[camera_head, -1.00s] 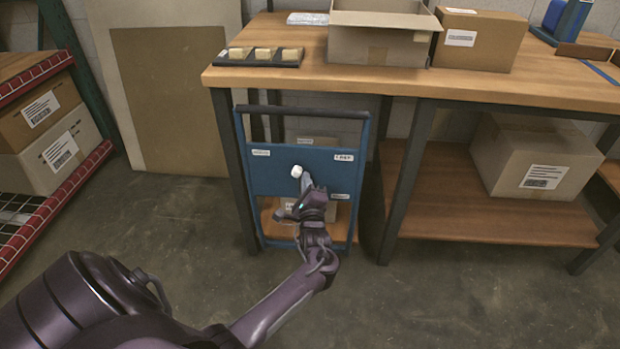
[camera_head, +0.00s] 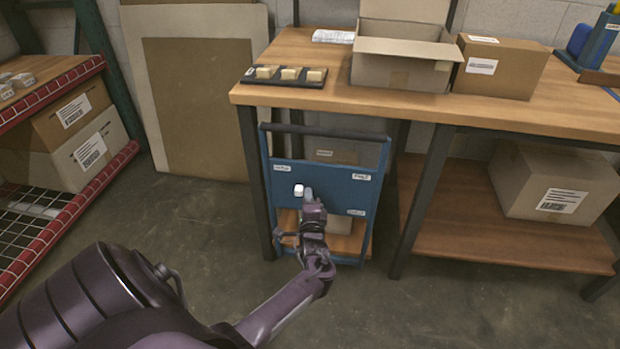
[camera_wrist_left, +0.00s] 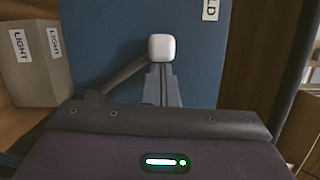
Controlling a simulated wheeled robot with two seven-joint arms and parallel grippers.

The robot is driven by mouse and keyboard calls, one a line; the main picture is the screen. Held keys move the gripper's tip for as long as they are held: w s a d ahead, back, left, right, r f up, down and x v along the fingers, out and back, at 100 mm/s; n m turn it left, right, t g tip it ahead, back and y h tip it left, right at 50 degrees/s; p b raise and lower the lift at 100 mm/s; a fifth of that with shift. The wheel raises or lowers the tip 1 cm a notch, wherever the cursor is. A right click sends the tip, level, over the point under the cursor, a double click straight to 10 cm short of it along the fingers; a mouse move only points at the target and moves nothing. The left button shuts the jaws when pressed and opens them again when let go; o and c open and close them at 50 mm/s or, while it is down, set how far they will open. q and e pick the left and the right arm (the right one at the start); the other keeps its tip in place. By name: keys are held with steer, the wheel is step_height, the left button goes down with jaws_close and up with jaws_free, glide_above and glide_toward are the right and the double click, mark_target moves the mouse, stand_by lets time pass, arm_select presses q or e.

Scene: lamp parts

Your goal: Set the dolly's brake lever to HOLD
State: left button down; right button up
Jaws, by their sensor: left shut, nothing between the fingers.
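The blue dolly (camera_head: 330,183) stands upright at the front of the workbench's left bay. Its panel carries several small white labels, too small to read in the head view. The brake lever's white knob (camera_head: 298,190) is on the panel's left part, below the upper-left label. In the wrist view the knob (camera_wrist_left: 161,47) ends a grey lever arm (camera_wrist_left: 123,75) that slopes down left. A label ending in "LD" (camera_wrist_left: 211,8) shows at the top, apart from the knob. My left gripper (camera_head: 308,194) is shut and empty, its tips (camera_wrist_left: 162,72) at the knob, seemingly touching it.
The workbench (camera_head: 420,108) stands above and behind the dolly, with a dark leg (camera_head: 256,185) close at its left. A red-edged rack (camera_head: 65,205) is at the left. A carton (camera_head: 553,185) sits on the lower shelf. The concrete floor in front is clear.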

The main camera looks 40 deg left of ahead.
arm_select(q)
steer(key=shift+s+a, duration=0.1)
stand_by(0.3)
steer(key=shift+s+d, duration=0.15)
steer(key=shift+d, duration=0.05)
steer(key=p+v, duration=0.1)
steer(key=v, duration=0.6)
steer(key=shift+d+p, duration=0.2)
steer(key=shift+p, duration=0.15)
arm_select(e)
steer(key=f, duration=0.4)
steer(key=w+f, duration=0.1)
steer(key=f, duration=0.1)
steer(key=shift+d, duration=0.1)
steer(key=shift+r, duration=0.1)
